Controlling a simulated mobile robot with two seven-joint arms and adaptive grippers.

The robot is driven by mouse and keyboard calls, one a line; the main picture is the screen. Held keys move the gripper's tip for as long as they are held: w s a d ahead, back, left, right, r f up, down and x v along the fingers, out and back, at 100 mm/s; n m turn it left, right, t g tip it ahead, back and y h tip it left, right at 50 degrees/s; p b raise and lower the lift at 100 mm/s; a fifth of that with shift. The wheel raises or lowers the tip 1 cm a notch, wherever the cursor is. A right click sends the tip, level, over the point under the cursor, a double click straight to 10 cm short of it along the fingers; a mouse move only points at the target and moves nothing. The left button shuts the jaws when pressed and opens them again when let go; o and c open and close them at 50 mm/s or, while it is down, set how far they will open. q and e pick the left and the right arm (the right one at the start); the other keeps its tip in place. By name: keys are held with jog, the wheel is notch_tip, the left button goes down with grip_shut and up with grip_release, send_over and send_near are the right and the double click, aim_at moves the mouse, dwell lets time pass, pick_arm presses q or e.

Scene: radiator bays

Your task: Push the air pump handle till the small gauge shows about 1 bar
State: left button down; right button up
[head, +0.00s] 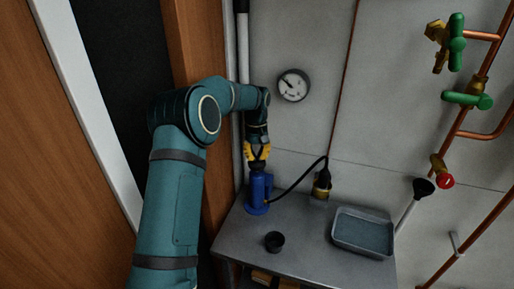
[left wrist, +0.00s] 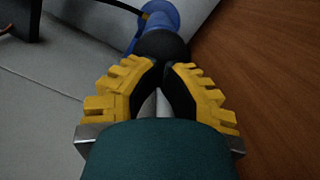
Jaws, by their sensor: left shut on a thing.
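My left gripper (head: 257,158) is directly above the pump, pointing down, shut on the black pump handle (left wrist: 163,46). In the left wrist view the yellow fingers close around the handle, with the blue pump (left wrist: 158,14) beyond. The small round gauge (head: 294,85) is on the wall above; its needle is too small to read surely. My right gripper is not in view.
The grey bench (head: 300,225) holds a small black cup (head: 274,241) and a grey tray (head: 363,232). Copper pipes with green valves (head: 467,101) and a red knob (head: 446,181) are at right. A wooden panel (head: 199,50) stands close at left.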

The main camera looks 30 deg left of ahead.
pick_arm(q)
jog(key=w+a+p, duration=0.1)
jog(key=p, duration=0.1)
jog(key=w+a+r+p, duration=0.1)
jog(key=p, duration=0.1)
jog(key=shift+w, duration=0.2)
notch_tip(320, 180, up, 12)
jog(key=w, duration=0.1)
jog(key=shift+a, duration=0.3)
dwell(0.3)
dwell(0.7)
jog(key=shift+s+r, duration=0.1)
dwell(0.7)
